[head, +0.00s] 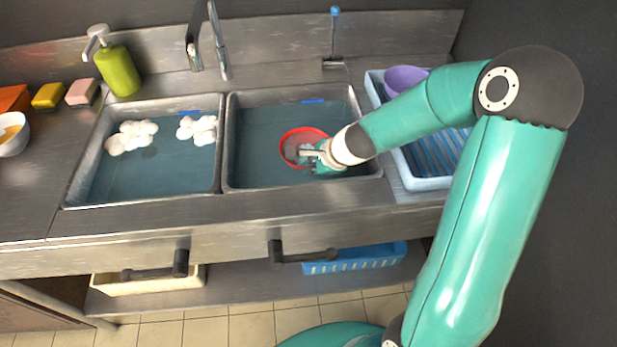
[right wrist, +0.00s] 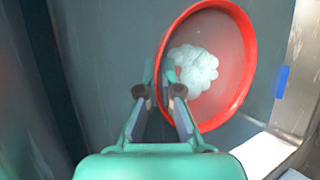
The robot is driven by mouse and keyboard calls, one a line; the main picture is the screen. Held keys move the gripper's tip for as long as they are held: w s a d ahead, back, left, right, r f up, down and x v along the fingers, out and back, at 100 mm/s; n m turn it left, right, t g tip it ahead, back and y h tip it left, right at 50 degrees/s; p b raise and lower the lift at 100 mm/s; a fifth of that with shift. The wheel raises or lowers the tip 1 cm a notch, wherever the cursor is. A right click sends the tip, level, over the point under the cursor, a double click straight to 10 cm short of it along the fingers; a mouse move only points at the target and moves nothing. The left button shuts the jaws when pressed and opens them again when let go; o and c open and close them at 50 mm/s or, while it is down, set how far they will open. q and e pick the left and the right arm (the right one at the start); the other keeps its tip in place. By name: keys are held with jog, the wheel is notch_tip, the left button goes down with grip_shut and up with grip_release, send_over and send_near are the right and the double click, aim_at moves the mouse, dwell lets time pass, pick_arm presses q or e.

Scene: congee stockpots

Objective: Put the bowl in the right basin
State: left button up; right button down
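A red bowl (head: 289,146) is inside the right basin (head: 230,140), with its open side up in the head view. My right gripper (head: 307,153) reaches into that basin from the right. The right wrist view shows the gripper's two fingers (right wrist: 160,90) close together, with the left rim of the red bowl (right wrist: 246,62) between them. A white foam clump (right wrist: 196,70) shows within the bowl's outline. I cannot tell whether the bowl touches the basin floor. My left gripper is out of view.
The left basin (head: 66,197) holds water and two foam clumps (head: 130,137). A faucet (head: 222,55) stands behind the divider. A blue rack (head: 428,184) with a purple bowl (head: 402,79) is at right. A green soap bottle (head: 118,70), sponges (head: 82,92) and a white bowl (head: 14,146) are at left.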

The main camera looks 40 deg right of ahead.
jog(key=shift+f+b, duration=0.45)
jog(key=shift+f, duration=0.5)
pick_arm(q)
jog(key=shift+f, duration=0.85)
pick_arm(e)
jog(key=shift+r, duration=0.1)
jog(key=c, duration=1.3)
grip_release()
jog(key=shift+s+r+p, duration=0.15)
jog(key=shift+r+p, duration=0.25)
jog(key=shift+p, duration=0.05)
pick_arm(q)
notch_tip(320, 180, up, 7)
jog(key=p, duration=0.6)
pick_arm(e)
jog(key=shift+v, duration=5.65)
